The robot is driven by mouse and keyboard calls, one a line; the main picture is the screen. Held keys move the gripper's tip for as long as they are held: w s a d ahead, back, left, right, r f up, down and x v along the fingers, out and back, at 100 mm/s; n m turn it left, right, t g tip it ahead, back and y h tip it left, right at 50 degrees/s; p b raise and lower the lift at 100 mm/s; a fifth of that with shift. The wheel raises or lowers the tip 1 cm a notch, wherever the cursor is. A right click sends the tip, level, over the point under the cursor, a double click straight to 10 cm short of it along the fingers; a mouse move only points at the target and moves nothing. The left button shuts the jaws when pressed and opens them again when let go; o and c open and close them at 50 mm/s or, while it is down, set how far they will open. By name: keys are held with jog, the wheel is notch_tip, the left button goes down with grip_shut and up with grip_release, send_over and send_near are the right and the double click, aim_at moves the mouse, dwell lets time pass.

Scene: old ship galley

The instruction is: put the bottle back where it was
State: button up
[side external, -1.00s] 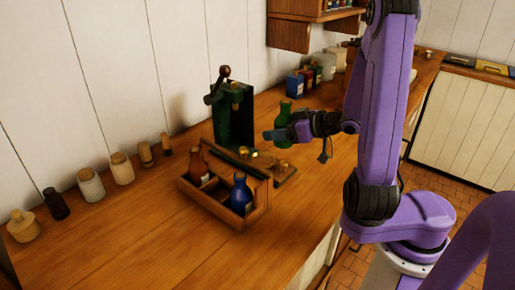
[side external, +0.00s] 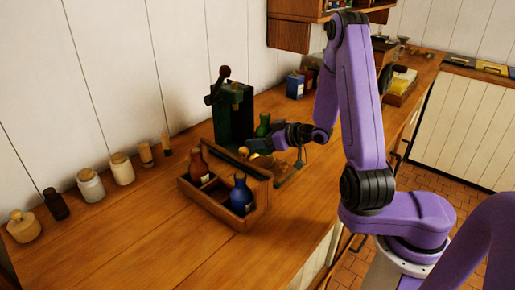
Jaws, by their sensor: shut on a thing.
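The green bottle (side external: 263,124) shows its neck and shoulder above my gripper (side external: 264,142), which is shut on it. The bottle looks upright, and its lower part is hidden behind my gripper. It is just right of the dark green machine and behind the wooden caddy (side external: 236,219). The caddy stands on the counter and holds a red-brown bottle (side external: 198,168) at its left and a blue bottle (side external: 241,196) at its front right. I cannot tell whether the green bottle touches anything below it.
The dark green lever machine (side external: 233,112) stands close behind the caddy, with a wooden base (side external: 289,178) at its right. Several jars (side external: 90,186) line the wall at left. Tins (side external: 296,86) stand farther back. The front left counter (side external: 130,240) is clear.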

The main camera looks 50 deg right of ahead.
jog(key=f, duration=0.1)
jog(key=w+f, duration=0.1)
jog(key=f, duration=0.1)
jog(key=shift+f, duration=0.5)
jog(key=shift+f, duration=0.15)
jog(key=o, duration=1.4)
jog(key=shift+f, duration=0.1)
jog(key=v, duration=0.8)
jog(key=shift+r, duration=0.25)
jog(key=shift+v, duration=4.45)
jog(key=shift+s, duration=0.1)
jog(key=c, duration=0.5)
